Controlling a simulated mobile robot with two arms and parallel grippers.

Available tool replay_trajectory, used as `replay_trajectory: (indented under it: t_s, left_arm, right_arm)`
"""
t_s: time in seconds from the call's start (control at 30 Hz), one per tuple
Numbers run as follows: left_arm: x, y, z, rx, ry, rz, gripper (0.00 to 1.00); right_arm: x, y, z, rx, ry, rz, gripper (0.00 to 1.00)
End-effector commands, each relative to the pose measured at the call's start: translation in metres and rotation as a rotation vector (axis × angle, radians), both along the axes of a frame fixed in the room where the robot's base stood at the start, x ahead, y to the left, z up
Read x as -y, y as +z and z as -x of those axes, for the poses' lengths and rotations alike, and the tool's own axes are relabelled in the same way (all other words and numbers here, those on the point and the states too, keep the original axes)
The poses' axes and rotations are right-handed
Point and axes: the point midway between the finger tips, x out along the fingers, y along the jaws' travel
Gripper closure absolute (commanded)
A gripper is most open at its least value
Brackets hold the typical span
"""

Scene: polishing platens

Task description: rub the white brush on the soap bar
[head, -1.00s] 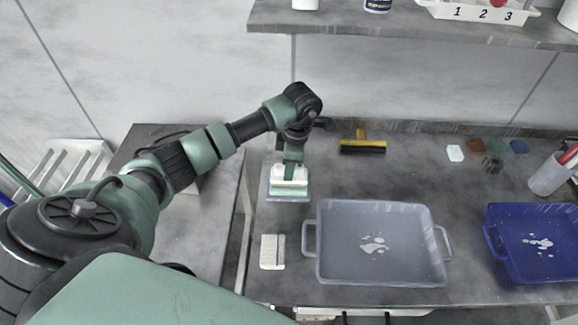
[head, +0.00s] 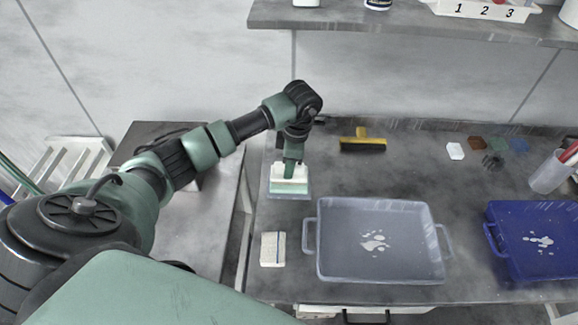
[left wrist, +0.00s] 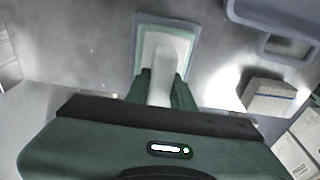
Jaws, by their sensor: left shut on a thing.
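My left gripper (head: 291,160) is shut on the white brush (head: 279,172) and points down above the left part of the bench. The white brush sits on or just over the pale green soap bar (head: 289,187); I cannot tell if they touch. The soap bar lies in a shallow grey-blue dish (head: 289,197). In the left wrist view, the brush's white handle (left wrist: 162,75) stands between the fingers, with its head over the soap and the dish rim (left wrist: 165,19) around it. The brush hides much of the soap bar. My right gripper is not in view.
A grey tray (head: 380,264) with white blobs lies right of the dish, a blue tray (head: 530,262) farther right. A small pale block (head: 272,250) is in front of the dish. A yellow-and-black brush (head: 362,144) lies behind. A shelf (head: 400,21) overhangs the back.

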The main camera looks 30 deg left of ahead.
Motion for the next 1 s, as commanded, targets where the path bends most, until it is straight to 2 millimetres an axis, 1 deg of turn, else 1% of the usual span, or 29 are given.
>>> replay_trajectory:
  t_s: [0.5, 1.0]
  left_arm:
    - [-0.0003, -0.0064, -0.0003, 0.001, 0.001, -0.001, 1.0]
    - [-0.0002, -0.0067, -0.0003, 0.001, 0.0, -0.001, 1.0]
  right_arm:
    - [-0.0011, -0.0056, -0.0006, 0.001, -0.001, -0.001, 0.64]
    - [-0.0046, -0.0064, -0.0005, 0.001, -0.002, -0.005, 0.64]
